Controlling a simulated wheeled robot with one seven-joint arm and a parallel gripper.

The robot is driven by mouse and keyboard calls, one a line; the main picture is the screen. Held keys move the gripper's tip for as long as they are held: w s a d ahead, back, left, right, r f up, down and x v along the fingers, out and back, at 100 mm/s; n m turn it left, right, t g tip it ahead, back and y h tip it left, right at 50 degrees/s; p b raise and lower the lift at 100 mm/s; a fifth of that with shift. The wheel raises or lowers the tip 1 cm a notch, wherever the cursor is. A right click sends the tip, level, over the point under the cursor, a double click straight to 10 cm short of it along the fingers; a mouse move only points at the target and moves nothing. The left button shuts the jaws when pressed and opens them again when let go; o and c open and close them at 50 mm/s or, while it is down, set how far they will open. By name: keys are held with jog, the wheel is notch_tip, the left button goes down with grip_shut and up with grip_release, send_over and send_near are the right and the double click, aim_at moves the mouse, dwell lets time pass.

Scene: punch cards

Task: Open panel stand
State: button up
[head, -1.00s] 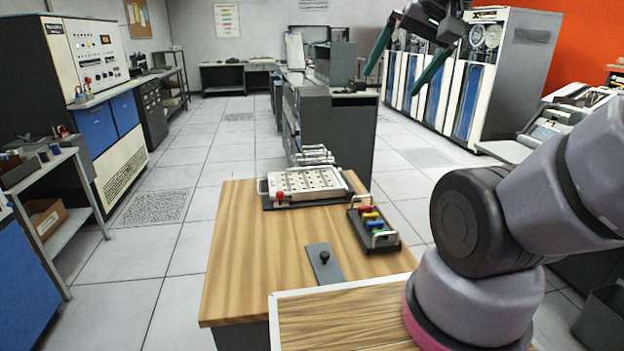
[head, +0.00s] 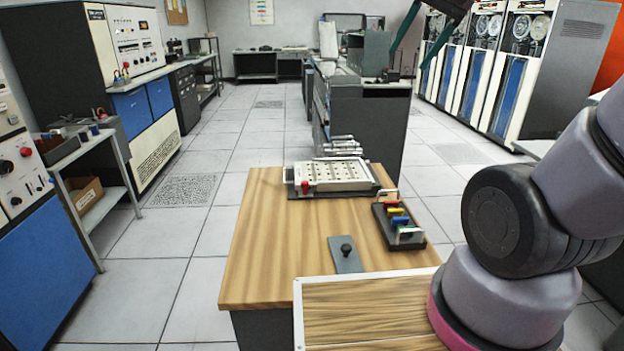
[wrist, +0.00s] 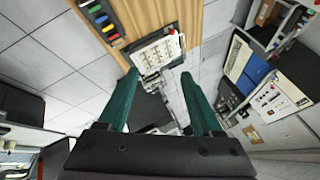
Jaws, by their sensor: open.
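The panel stand is most likely the white perforated panel (head: 335,176) on a dark base, with metal handles behind it and a red knob at its front left. It lies flat at the far end of the wooden table and also shows in the wrist view (wrist: 158,52). My gripper (head: 407,60) is open and empty, with two green fingers, high up and beyond the table to the right. Its fingers (wrist: 158,73) show spread apart in the wrist view, the panel appearing beyond the gap between them. My gripper is clear of the panel.
A dark tray with coloured plugs (head: 398,222) and a grey plate with a black knob (head: 345,257) lie on the wooden table (head: 262,245). A dark cabinet (head: 370,130) stands behind it. Tiled floor (head: 165,285) is free to the left.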

jog(key=w+a+f+m+g, duration=0.1)
jog(key=w+a+f, duration=0.1)
jog(key=w, duration=0.5)
jog(key=w+a+f+m+g, duration=0.1)
jog(key=w, duration=0.6)
jog(key=m+g+h, duration=0.2)
jog(key=g+h, duration=0.1)
jog(key=g, duration=0.1)
send_over(305, 182)
notch_tip(305, 182, down, 32)
notch_tip(305, 182, down, 11)
jog(key=shift+f, duration=0.1)
grip_shut()
